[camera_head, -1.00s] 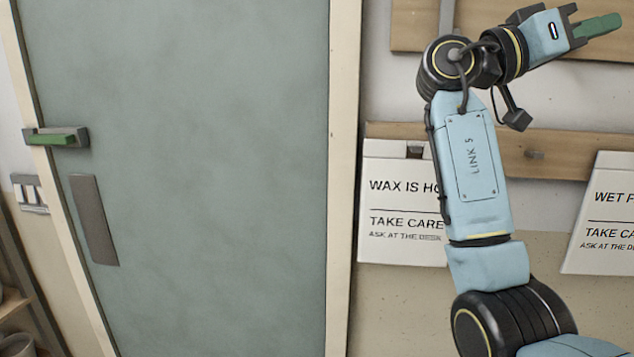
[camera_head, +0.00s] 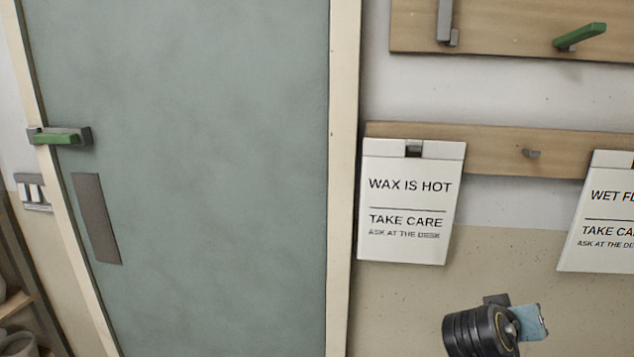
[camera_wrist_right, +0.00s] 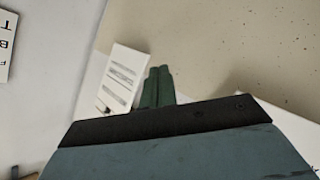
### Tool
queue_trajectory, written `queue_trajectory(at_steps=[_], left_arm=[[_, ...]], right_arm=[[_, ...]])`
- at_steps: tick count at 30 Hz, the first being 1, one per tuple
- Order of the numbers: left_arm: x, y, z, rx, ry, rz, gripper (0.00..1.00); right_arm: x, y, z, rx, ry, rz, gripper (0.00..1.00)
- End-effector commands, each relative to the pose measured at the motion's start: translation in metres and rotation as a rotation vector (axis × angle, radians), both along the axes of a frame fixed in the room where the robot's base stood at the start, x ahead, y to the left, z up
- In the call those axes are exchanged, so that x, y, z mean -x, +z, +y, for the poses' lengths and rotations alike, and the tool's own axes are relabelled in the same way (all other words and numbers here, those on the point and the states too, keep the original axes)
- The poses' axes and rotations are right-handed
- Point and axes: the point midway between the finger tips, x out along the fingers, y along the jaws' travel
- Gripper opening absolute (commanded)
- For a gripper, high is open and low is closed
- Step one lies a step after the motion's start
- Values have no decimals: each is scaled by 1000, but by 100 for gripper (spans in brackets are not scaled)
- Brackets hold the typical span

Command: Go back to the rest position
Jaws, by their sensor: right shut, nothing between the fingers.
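My right gripper (camera_wrist_right: 157,87) shows in the right wrist view as two green fingers pressed together, with nothing between them. Beyond it in that view is a pale wall with a tilted white sign (camera_wrist_right: 122,78) just left of the fingers. In the head view only a black joint and a small blue piece of my right arm show at the lower right, below the signs. The right gripper itself is not visible there. My left arm and gripper are in neither view.
In the head view, a grey-green door (camera_head: 200,180) with a green-and-grey handle (camera_head: 60,137) fills the left. A "WAX IS HOT" sign (camera_head: 408,205) and a "WET FL" sign (camera_head: 605,212) hang at right. Above, a wooden board (camera_head: 500,38) bears a green peg (camera_head: 580,36).

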Motion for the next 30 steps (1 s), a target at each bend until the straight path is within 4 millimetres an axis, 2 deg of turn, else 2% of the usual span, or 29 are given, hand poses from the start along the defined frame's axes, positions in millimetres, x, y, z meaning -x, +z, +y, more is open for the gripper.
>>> queue_trajectory(at_steps=[1, 3, 6, 9, 12, 15, 25, 30], left_arm=[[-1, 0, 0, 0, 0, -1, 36], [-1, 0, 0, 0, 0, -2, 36], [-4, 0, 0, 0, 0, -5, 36], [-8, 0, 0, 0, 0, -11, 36], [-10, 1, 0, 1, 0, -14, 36], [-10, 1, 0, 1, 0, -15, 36], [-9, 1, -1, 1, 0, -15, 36], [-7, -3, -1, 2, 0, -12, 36]], right_arm=[[18, -30, 6, -46, 42, 53, 0], [42, -64, 16, -119, 103, 118, 0], [83, -106, 34, -227, 190, 214, 0], [125, -138, 54, -332, 269, 302, 0], [161, -157, 71, -421, 333, 371, 0], [191, -169, 85, -493, 383, 426, 0], [275, -182, 124, -692, 504, 568, 0], [263, -224, 125, -692, 498, 580, 0]])
